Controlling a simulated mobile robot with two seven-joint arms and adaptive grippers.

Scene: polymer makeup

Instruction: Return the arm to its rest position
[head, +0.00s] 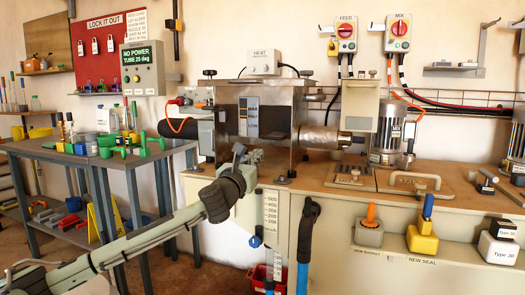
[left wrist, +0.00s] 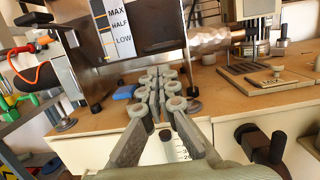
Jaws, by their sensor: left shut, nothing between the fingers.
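My left arm comes in from the lower left in the head view. My left gripper (head: 242,156) is in front of the metal machine (head: 280,105), at the front edge of the bench. In the left wrist view the gripper (left wrist: 160,80) has its fingers together, with nothing between them. The fingers point toward the machine's base, and whether the tips touch anything is not clear. My right arm and gripper are not in view.
The wooden bench (head: 330,187) carries the machine. A black pipe (head: 308,215) rises in front of the cabinets. A blue item (left wrist: 125,92) lies beside the fingers. Coloured-handled containers (head: 422,240) sit at the right front.

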